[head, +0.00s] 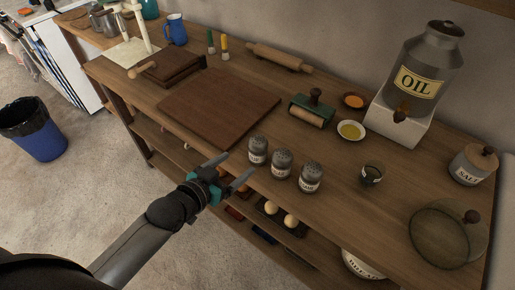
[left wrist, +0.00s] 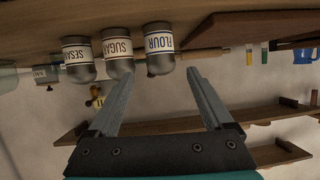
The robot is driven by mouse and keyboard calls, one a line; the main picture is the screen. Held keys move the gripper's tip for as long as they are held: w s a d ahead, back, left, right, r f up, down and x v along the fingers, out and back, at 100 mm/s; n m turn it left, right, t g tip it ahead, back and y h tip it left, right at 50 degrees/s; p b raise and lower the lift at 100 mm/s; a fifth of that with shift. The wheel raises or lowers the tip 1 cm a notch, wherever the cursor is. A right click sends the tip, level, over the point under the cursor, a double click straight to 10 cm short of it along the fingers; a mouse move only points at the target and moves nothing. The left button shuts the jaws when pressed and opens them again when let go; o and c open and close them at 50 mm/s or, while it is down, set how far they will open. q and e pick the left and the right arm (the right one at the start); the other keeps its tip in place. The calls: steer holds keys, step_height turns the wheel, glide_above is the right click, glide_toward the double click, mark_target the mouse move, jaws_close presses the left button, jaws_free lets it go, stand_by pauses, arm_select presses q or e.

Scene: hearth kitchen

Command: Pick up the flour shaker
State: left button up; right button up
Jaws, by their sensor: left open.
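The flour shaker (head: 257,151) is a small jar with a grey perforated top and a pale label. It stands upright at the front edge of the wooden counter, leftmost of three alike shakers. The left wrist view is upside down, and there its label reads FLOUR (left wrist: 159,48). My left gripper (head: 235,168) is open and empty, in front of the counter edge, with its fingers pointing toward the flour shaker but apart from it. In the left wrist view the shaker appears beyond the gap between the fingertips (left wrist: 155,78). My right gripper is not in view.
The sugar shaker (head: 281,164) stands close beside the flour shaker, then the sesame shaker (head: 311,177). A dark cutting board (head: 218,105) lies behind to the left. Shelves with items are below the counter.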

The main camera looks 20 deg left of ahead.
mark_target(252, 153)
arm_select(q)
steer(key=b+x, duration=0.2)
steer(key=x, duration=0.8)
steer(key=shift+b+x, duration=0.8)
steer(key=shift+x, duration=1.7)
steer(key=shift+a, duration=0.1)
steer(key=c, duration=1.2)
steer(key=shift+c, duration=0.2)
